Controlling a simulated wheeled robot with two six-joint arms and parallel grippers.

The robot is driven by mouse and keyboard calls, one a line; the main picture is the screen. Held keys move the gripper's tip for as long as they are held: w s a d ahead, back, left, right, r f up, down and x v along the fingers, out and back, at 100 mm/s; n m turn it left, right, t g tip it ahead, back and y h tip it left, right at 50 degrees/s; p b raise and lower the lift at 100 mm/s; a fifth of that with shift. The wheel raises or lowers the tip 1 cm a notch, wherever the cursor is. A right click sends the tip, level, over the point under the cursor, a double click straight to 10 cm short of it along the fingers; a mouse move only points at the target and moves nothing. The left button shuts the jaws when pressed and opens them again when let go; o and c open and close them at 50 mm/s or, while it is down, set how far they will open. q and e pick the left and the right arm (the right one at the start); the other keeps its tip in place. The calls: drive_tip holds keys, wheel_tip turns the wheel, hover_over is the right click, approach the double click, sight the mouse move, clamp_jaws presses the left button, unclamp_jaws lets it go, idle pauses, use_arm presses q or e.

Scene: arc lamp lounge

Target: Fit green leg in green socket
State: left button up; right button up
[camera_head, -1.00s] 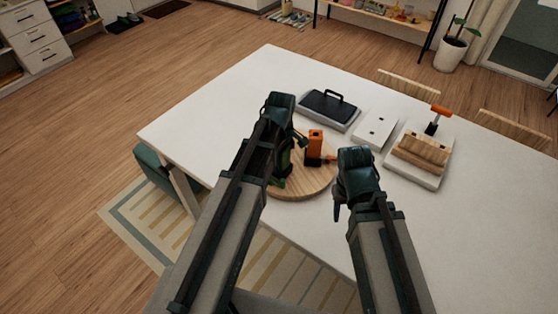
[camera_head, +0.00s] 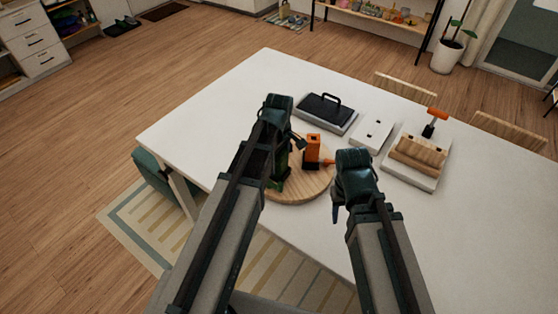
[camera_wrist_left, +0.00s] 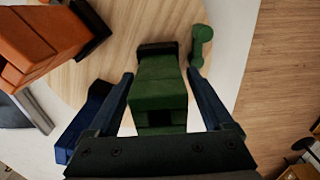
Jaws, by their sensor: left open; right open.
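A green block (camera_wrist_left: 160,92) on a dark base stands on the round wooden board, with a dark square opening facing my left wrist camera. I take it for the green socket. My left gripper (camera_wrist_left: 160,76) is open, with its fingers on either side of this block. A small green piece with rounded ends (camera_wrist_left: 200,46), perhaps the green leg, lies just beyond the right finger. In the head view my left arm hides much of the green block (camera_head: 281,166). My right gripper (camera_head: 340,195) is open and empty at the board's right side.
An orange block (camera_head: 313,148) with an orange peg stands on the round board (camera_head: 300,196). A blue piece (camera_wrist_left: 84,112) lies left of my left gripper.

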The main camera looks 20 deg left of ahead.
use_arm(q)
wheel_tip(320, 180, up, 11)
drive_tip(key=p, duration=1)
drive_tip(key=shift+r, duration=0.1)
drive_tip(key=s+d+m+y, duration=0.1)
drive_tip(key=s+d+m, duration=0.9)
drive_tip(key=s+m, duration=0.4)
drive_tip(key=m, duration=0.3)
drive_tip(key=shift+s+d+m, duration=0.15)
drive_tip(key=shift+d+m, duration=0.1)
drive_tip(key=shift+m, duration=0.05)
use_arm(e)
wheel_tip(320, 180, up, 11)
use_arm(q)
wheel_tip(320, 180, down, 12)
drive_tip(key=b, duration=1.2)
drive_tip(key=shift+f, duration=0.2)
use_arm(e)
wheel_tip(320, 180, down, 12)
drive_tip(key=shift+f, duration=0.15)
use_arm(q)
drive_tip(key=shift+r, duration=0.2)
use_arm(e)
drive_tip(key=shift+r, duration=0.2)
